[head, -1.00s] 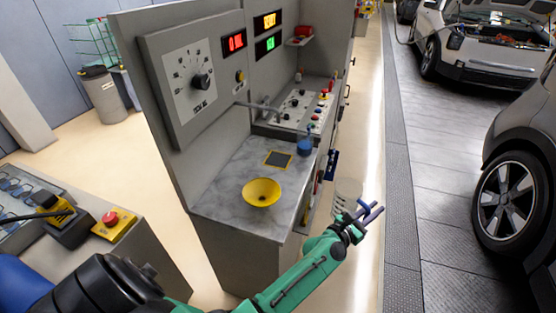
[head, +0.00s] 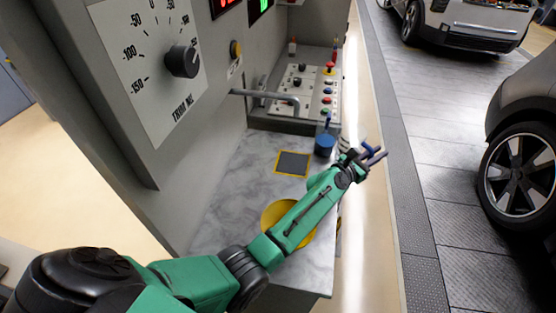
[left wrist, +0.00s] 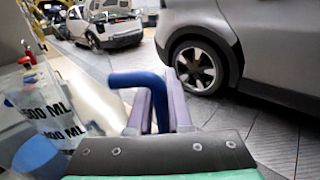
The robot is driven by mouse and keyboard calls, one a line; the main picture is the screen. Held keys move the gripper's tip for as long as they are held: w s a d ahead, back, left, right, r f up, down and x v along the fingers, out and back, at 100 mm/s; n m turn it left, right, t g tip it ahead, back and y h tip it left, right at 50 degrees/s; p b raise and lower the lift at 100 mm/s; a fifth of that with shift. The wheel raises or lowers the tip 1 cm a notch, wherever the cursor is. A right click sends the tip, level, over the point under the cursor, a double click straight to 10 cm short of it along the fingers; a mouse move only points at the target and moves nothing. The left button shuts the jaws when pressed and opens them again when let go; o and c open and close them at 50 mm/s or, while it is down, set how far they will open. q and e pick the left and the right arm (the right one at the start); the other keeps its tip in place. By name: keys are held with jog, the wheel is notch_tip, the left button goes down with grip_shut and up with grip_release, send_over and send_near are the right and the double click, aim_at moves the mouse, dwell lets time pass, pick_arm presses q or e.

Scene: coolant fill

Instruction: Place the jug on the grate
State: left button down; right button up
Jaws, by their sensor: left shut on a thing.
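The jug (left wrist: 48,112) is clear with dark ML markings and shows at the left of the left wrist view. Its blue handle (left wrist: 138,79) lies between the fingers of my left gripper (left wrist: 160,108), which is shut on it. In the head view my left gripper (head: 370,155) is beyond the right edge of the counter, to the right of the grate. The jug's clear body is hard to make out there. The grate (head: 293,163) is a dark square with a yellow border on the marble counter, bare on top. My right gripper is not in view.
A blue cup (head: 325,145) stands just right of the grate. A grey spout (head: 268,95) reaches out behind it, before a panel of buttons (head: 305,92). A yellow bowl (head: 275,213) is partly hidden under my left arm. A big dial (head: 182,61) is on the wall.

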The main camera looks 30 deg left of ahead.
aim_at(347, 149)
pick_arm(q)
jog(key=s+a, duration=0.1)
jog(key=a, duration=0.2)
jog(key=s+a+b, duration=0.1)
jog(key=a, duration=0.2)
jog(key=s+a, duration=0.1)
jog(key=a, duration=0.2)
jog(key=shift+s+a+b, duration=0.1)
jog(key=shift+s+b, duration=0.15)
jog(key=shift+b, duration=0.05)
jog(key=a+f+b, duration=0.1)
jog(key=a+b, duration=0.1)
jog(key=b, duration=0.1)
jog(key=s+a+f+b, duration=0.1)
jog(key=a+b, duration=0.1)
jog(key=a+f+b, duration=0.1)
jog(key=a+b, duration=0.2)
jog(key=shift+s+f+b, duration=0.35)
jog(key=shift+s, duration=0.05)
jog(key=shift+r+p, duration=0.3)
jog(key=shift+f, duration=0.15)
jog(key=c, duration=0.8)
grip_release()
jog(key=shift+c, duration=0.2)
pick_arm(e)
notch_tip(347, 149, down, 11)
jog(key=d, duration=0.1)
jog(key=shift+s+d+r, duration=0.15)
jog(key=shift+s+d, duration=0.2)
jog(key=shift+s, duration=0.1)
